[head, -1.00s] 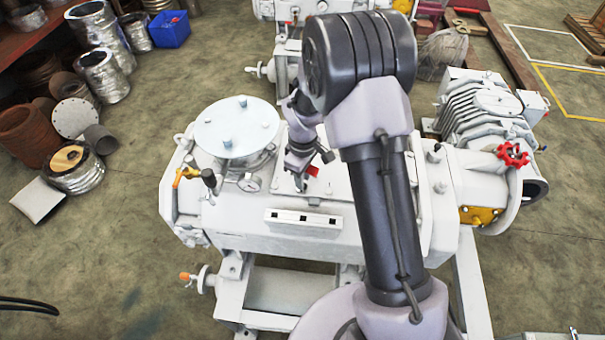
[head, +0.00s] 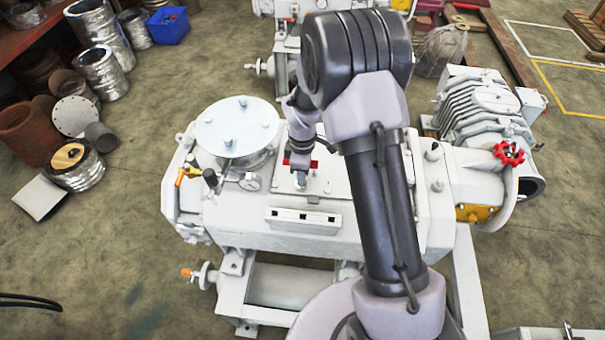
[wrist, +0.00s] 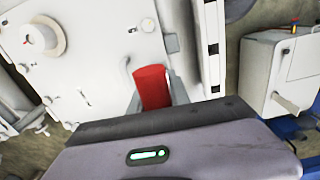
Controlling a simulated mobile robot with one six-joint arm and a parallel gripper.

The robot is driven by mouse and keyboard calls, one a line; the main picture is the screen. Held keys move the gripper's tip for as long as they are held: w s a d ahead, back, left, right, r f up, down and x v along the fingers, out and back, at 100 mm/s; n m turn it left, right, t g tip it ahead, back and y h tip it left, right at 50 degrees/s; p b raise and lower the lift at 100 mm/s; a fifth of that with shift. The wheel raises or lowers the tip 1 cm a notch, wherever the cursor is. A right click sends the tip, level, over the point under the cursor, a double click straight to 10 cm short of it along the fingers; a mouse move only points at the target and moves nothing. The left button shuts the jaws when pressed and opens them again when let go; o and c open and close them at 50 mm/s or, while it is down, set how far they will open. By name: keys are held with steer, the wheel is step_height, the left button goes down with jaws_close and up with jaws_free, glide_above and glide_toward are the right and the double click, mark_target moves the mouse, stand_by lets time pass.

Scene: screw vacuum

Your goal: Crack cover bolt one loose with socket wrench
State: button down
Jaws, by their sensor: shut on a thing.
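My gripper (head: 300,174) is over the white cover plate (head: 340,187) on top of the pump housing. In the wrist view its fingers (wrist: 154,100) are shut around a red piece (wrist: 152,86), which looks like the socket wrench's handle. Red (head: 314,163) also shows beside the gripper in the head view. The wrench's socket end is hidden, so I cannot tell whether it sits on a bolt. Small bolts show on the pale plate in the wrist view (wrist: 105,60), but I cannot tell which is bolt one.
A white slotted bar (head: 303,221) lies in front. A ribbed motor (head: 485,110) and red valve wheel (head: 510,153) are at the right.

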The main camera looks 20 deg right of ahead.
step_height(320, 180, up, 2)
steer(key=shift+r+p, duration=0.15)
steer(key=shift+p, duration=0.5)
step_height(320, 180, up, 4)
steer(key=m+p, duration=0.3)
steer(key=shift+f, duration=0.2)
steer(key=shift+s+r+m+p, duration=0.1)
steer(key=shift+r+m+p, duration=0.1)
steer(key=shift+m+p, duration=0.25)
steer(key=shift+f+b, duration=0.2)
steer(key=shift+b, duration=0.15)
steer(key=shift+f+b, duration=2.25)
steer(key=shift+f, duration=0.55)
steer(key=shift+f+b, duration=0.65)
steer(key=shift+f, duration=0.05)
